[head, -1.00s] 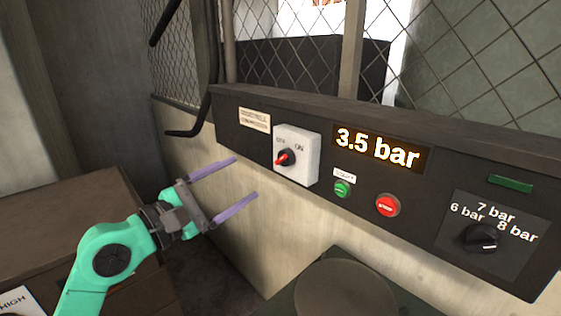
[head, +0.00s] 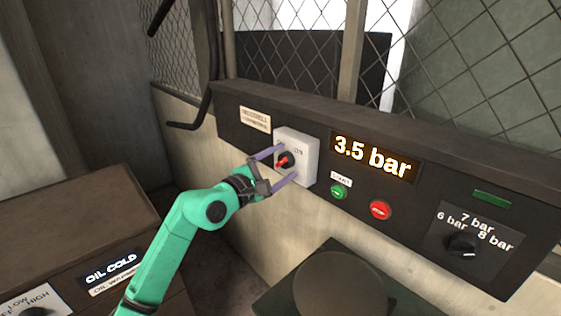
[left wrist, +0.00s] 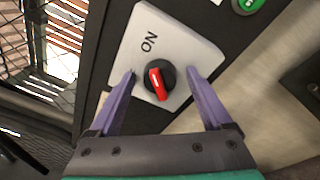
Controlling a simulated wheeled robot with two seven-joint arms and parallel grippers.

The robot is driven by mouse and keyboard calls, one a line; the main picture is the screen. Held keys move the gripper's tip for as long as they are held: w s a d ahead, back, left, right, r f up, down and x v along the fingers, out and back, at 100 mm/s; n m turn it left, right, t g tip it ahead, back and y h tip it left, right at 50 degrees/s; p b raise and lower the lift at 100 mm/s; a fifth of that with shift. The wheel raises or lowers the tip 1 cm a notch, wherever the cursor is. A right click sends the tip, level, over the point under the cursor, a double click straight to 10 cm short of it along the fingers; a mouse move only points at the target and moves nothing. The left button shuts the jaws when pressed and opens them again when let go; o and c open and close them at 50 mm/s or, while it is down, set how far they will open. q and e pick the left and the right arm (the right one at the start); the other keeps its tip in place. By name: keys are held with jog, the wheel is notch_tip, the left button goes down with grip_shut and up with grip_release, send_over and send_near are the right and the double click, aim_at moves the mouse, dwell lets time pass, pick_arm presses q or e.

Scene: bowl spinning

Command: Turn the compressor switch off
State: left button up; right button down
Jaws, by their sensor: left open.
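The compressor switch is a black rotary knob with a red handle (head: 283,161) on a white box (head: 309,158) fixed to the dark panel. It also shows in the left wrist view (left wrist: 158,83), with "ON" printed on the white plate. My right gripper is not in view.
The dark panel (head: 235,125) also carries a display (head: 374,158) reading 3.5 bar, a green start button (head: 338,192), a red stop button (head: 381,210) and a pressure selector (head: 463,245). A brown cabinet (head: 75,215) stands at left. Wire mesh rises behind the panel.

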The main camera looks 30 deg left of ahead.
pick_arm(q)
grip_shut()
jog(key=shift+n, duration=0.3)
jog(key=n+p, duration=0.3)
jog(key=shift+r+g, duration=0.25)
jog(key=shift+g, duration=0.05)
jog(key=n+p, duration=0.1)
jog(key=n, duration=0.1)
jog(key=n+p, duration=0.2)
jog(key=shift+a+r+n+g, duration=0.1)
jog(key=shift+a+n+g, duration=0.05)
jog(key=shift+n+g, duration=0.15)
jog(key=n+h+p, duration=0.1)
jog(key=n+p, duration=0.2)
jog(key=n, duration=0.2)
jog(key=shift+a+g+p, duration=0.15)
jog(key=shift+g+p, duration=0.15)
jog(key=shift+p, duration=0.05)
jog(key=shift+w+a+n+h+p, duration=0.1)
jog(key=shift+n+h+p, duration=0.2)
jog(key=shift+n+p, duration=1)
jog(key=shift+n, duration=0.5)
